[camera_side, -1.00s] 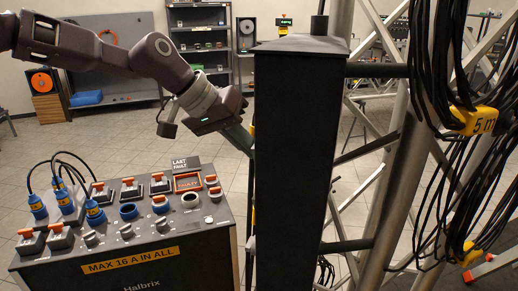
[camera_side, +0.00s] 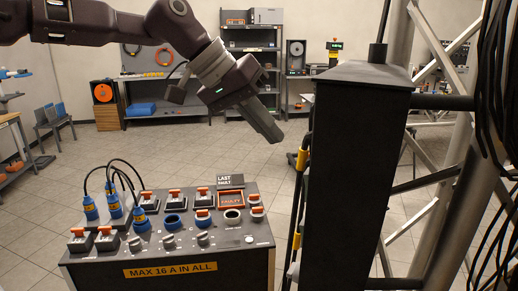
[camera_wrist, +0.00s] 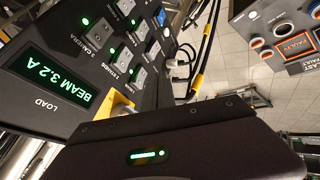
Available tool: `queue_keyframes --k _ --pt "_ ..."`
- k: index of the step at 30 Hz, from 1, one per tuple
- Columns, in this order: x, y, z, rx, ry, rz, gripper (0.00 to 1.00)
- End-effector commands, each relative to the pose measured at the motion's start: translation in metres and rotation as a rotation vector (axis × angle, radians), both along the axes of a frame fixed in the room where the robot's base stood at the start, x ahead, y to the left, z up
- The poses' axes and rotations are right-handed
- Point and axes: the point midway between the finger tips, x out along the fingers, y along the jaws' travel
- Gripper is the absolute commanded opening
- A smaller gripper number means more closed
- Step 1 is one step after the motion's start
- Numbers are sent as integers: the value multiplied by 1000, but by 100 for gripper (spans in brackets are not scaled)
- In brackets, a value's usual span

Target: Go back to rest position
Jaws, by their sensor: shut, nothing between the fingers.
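My gripper (camera_side: 273,133) is in the air in the side view, pointing down and to the right. Its fingers are together and hold nothing. It is above and to the right of the grey power box (camera_side: 200,245), with a gap between it and the dark column (camera_side: 360,180) on its right. In the wrist view, my dark gripper housing with a green light fills the bottom, and the fingertips cannot be made out. A black panel (camera_wrist: 35,110) with switches and a green "BEAM 3.2 A" display (camera_wrist: 50,75) shows beyond it.
The power box carries blue plugs with black cables (camera_side: 89,208), several switches and a "FAULTY" sign (camera_side: 231,199). Metal truss legs and hanging cables (camera_side: 497,90) stand right of the column. Shelves (camera_side: 250,60) are far behind. Tiled floor is open at left.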

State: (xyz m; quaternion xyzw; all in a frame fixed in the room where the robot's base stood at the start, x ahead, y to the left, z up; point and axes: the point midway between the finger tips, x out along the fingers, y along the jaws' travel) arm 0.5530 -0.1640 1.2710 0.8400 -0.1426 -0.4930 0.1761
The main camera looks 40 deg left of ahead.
Motion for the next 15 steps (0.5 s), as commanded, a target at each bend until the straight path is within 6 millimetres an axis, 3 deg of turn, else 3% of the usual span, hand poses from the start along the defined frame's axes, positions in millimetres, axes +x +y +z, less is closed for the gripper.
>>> queue_keyframes --k 4,6,8,11,12,15 --pt "-3 0 0 6 0 0 0" --pt "-23 6 -1 47 -3 1 0" --pt "-59 18 -5 120 -6 7 0" --pt "-140 51 -24 260 -5 30 0" --pt "-170 65 -35 306 -3 40 0" --pt "-235 93 -67 389 4 57 0"
